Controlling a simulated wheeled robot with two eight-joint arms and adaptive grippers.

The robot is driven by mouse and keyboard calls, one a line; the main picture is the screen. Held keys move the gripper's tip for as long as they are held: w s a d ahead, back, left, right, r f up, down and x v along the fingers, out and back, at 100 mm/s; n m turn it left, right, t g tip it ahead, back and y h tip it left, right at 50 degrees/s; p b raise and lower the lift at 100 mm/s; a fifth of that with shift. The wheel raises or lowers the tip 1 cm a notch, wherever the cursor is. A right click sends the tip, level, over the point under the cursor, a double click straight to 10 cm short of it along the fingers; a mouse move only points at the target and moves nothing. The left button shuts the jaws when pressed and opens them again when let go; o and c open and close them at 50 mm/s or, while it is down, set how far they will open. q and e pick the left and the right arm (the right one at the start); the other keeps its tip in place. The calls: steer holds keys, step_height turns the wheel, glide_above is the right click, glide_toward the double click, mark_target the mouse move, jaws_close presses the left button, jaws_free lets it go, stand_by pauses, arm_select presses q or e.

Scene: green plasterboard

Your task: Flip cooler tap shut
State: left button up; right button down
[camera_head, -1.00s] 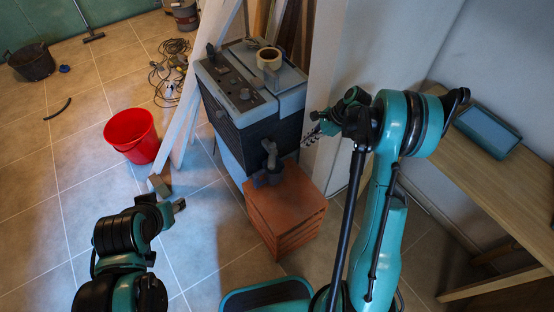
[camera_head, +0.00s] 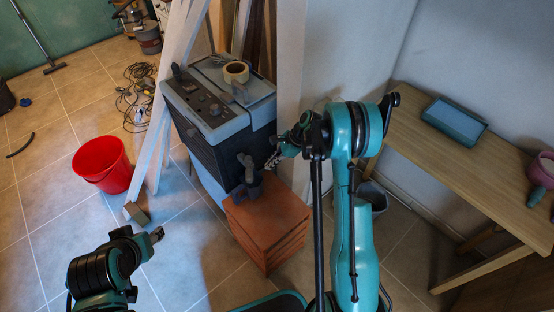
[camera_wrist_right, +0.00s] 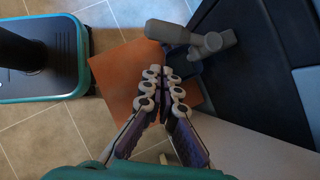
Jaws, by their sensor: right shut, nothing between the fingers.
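The cooler (camera_head: 205,140), a dark box with a grey top, stands behind a stack of terracotta tiles. Its grey tap (camera_head: 248,172) sticks out low on the front face, above the tiles, with a lever standing up in the head view. The tap also shows in the right wrist view (camera_wrist_right: 190,38), beyond the fingertips. My right gripper (camera_head: 274,158) is shut and empty, just right of the tap; its fingertips (camera_wrist_right: 167,74) look apart from the tap. My left gripper (camera_head: 157,234) hangs at lower left, far from the cooler; its jaws are too small to judge.
The tile stack (camera_head: 268,220) stands under the tap. A roll of tape (camera_head: 236,72) lies on the cooler's top. White boards (camera_head: 172,90) lean left of it. A red bucket (camera_head: 102,165) is on the floor. A wooden table (camera_head: 450,165) is at right.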

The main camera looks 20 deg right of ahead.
mark_target(249, 169)
steer(key=w+a+f+b, duration=0.1)
steer(key=a+f, duration=0.2)
steer(key=a, duration=0.1)
steer(key=shift+w+a+f, duration=0.15)
steer(key=shift+a+f, duration=0.05)
steer(key=shift+a, duration=0.2)
